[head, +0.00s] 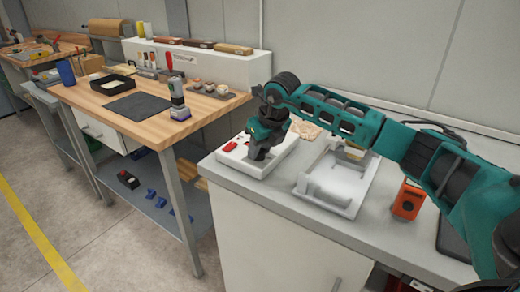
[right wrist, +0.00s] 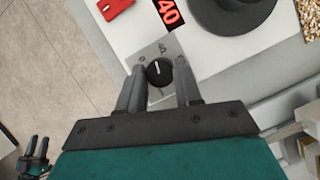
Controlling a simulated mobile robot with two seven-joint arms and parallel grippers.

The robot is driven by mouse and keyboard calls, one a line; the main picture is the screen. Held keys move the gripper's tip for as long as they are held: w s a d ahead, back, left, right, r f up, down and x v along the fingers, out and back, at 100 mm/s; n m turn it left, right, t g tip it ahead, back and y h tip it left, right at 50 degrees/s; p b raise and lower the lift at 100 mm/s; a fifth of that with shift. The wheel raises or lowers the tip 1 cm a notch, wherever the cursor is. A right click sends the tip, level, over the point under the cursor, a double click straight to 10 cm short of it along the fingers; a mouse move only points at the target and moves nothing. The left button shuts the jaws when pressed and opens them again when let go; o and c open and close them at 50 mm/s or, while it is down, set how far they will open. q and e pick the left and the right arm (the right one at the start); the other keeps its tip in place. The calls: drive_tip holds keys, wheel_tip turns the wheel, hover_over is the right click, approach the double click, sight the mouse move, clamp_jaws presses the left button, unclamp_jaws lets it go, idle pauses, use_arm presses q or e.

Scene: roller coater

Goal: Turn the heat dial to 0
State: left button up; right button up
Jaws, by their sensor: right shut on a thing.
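The heat dial (right wrist: 159,71) is a round black knob with a white pointer line, on a light plate with small printed marks. Its pointer faces roughly the top of the right wrist view. My right gripper (right wrist: 160,82) has one finger on each side of the dial and is shut on it. In the head view my right gripper (head: 262,152) reaches down onto the white machine (head: 282,152) and hides the dial. A display (right wrist: 168,12) beside the dial reads 40 in red. My left gripper (right wrist: 36,146) shows small at the lower left of the right wrist view, its fingers apart and empty.
A red part (right wrist: 114,8) and a dark round part (right wrist: 232,14) sit near the dial on the machine. A white tray (head: 337,192) and an orange device (head: 408,199) stand to its right. A wooden workbench (head: 150,115) with tools is at the left.

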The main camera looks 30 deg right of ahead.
drive_tip(key=n, duration=0.2)
drive_tip(key=n+y, duration=0.1)
drive_tip(key=n, duration=0.1)
drive_tip(key=shift+w+d+n+y, duration=0.1)
drive_tip(key=shift+d+n+y, duration=0.05)
drive_tip(key=shift+n+y, duration=0.15)
drive_tip(key=shift+n+g+y, duration=0.5)
drive_tip(key=shift+n+y, duration=0.1)
drive_tip(key=shift+n, duration=1.3)
drive_tip(key=o, duration=1)
drive_tip(key=shift+d+r, duration=0.1)
drive_tip(key=shift+r, duration=0.05)
drive_tip(key=v, duration=1.2)
drive_tip(key=shift+d+r, duration=0.1)
drive_tip(key=shift+r, duration=0.25)
